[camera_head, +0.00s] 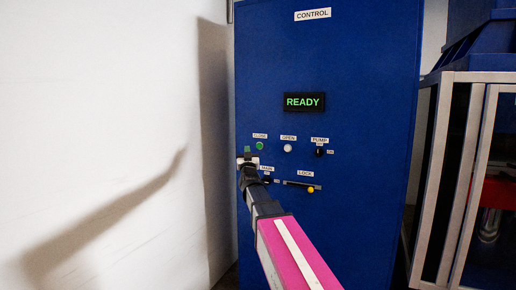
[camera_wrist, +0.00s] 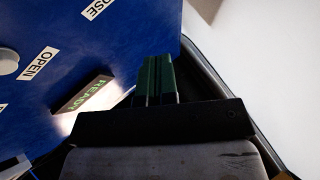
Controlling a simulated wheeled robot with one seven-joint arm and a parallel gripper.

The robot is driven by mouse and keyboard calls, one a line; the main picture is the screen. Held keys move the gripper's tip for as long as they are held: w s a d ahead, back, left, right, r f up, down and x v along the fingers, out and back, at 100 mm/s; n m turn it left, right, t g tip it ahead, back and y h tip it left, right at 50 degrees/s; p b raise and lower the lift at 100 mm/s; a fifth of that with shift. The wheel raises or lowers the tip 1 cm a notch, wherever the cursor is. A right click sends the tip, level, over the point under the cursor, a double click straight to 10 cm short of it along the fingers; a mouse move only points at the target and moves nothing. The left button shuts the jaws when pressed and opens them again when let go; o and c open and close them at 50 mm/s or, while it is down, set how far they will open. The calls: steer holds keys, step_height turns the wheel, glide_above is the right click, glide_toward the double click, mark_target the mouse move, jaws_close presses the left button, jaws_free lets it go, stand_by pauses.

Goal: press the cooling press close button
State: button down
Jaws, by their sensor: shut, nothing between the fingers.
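The blue control panel (camera_head: 340,60) stands upright in front of me. The close button (camera_head: 259,145) is small, round and green, under its white CLOSE label (camera_head: 260,135). My gripper (camera_head: 247,150) is shut and empty, its green fingertips just left of the button in the head view. I cannot tell whether they touch the panel. In the wrist view my gripper (camera_wrist: 157,80) shows its green fingers together. There the CLOSE label (camera_wrist: 97,8) is cut by the top edge, and the close button is not visible.
The white open button (camera_head: 287,148), black pump knob (camera_head: 319,153) and yellow lock knob (camera_head: 310,189) sit to the right. The READY display (camera_head: 304,102) is above. A white wall (camera_head: 100,80) is at left, a framed glass cabinet (camera_head: 465,170) at right.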

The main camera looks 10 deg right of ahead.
mark_target(256, 147)
steer(key=shift+w+d, duration=0.85)
steer(key=shift+w, duration=0.35)
steer(key=shift+w+d, duration=0.85)
steer(key=shift+w, duration=0.3)
steer(key=shift+w+d, duration=0.85)
steer(key=shift+w, duration=0.35)
steer(key=shift+w, duration=0.1)
steer(key=shift+w+d, duration=0.25)
